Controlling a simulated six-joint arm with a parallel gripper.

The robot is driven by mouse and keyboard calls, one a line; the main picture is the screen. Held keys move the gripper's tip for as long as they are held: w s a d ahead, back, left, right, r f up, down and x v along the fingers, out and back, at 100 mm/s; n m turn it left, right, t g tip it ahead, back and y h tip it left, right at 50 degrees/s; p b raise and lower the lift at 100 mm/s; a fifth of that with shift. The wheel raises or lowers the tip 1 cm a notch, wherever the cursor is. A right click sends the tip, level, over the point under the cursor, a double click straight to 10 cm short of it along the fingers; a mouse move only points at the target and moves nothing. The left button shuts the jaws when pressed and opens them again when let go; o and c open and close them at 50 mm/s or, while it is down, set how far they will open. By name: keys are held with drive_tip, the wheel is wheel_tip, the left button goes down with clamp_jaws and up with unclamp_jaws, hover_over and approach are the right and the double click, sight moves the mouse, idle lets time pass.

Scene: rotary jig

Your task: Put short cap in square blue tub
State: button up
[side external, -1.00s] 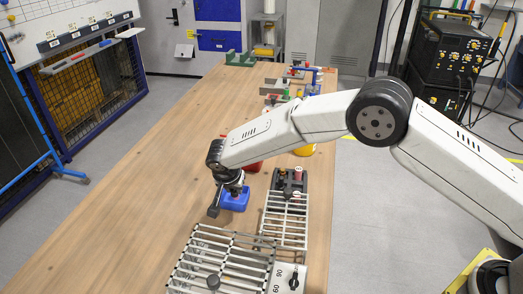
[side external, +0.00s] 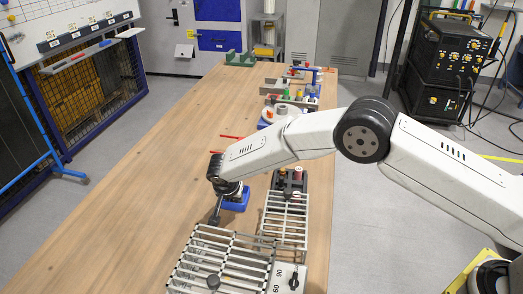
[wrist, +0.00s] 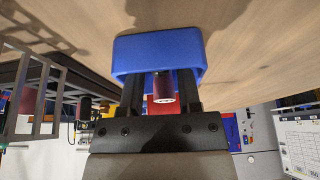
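The square blue tub (side external: 236,203) stands on the wooden table, and my gripper (side external: 233,190) is right over it, partly hidden by my wrist. In the wrist view the blue tub (wrist: 160,48) shows large at the top, its opening facing my gripper (wrist: 162,85). The two dark fingers reach to its rim, and their tips look partly hidden behind its near wall. A dark purple-red cap (wrist: 163,86) with a pale end lies between the fingers at the rim. I cannot tell whether the fingers press on it or stand slightly apart from it.
Beside the tub is a dark rack (side external: 289,181) with red-topped pieces. Metal wire racks (side external: 225,262) stand at the near end of the table. A red container (wrist: 163,105) shows behind the gripper. The table's left side is clear.

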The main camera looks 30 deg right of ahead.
drive_tip(key=shift+r, duration=0.1)
drive_tip(key=v, duration=1.2)
idle(0.4)
idle(0.4)
drive_tip(key=s+d+r+n+g+y, duration=0.15)
drive_tip(key=s+d, duration=0.25)
drive_tip(key=d, duration=0.4)
drive_tip(key=s+d+r+n+y, duration=0.1)
drive_tip(key=s+d+r+n, duration=0.15)
drive_tip(key=s+d, duration=0.35)
drive_tip(key=s+d+n, duration=0.4)
drive_tip(key=s+d, duration=0.7)
drive_tip(key=s, duration=0.4)
drive_tip(key=shift+s+d+f+t, duration=0.15)
drive_tip(key=shift+d+f+t, duration=0.05)
drive_tip(key=shift+f+t, duration=0.15)
drive_tip(key=shift+y, duration=0.25)
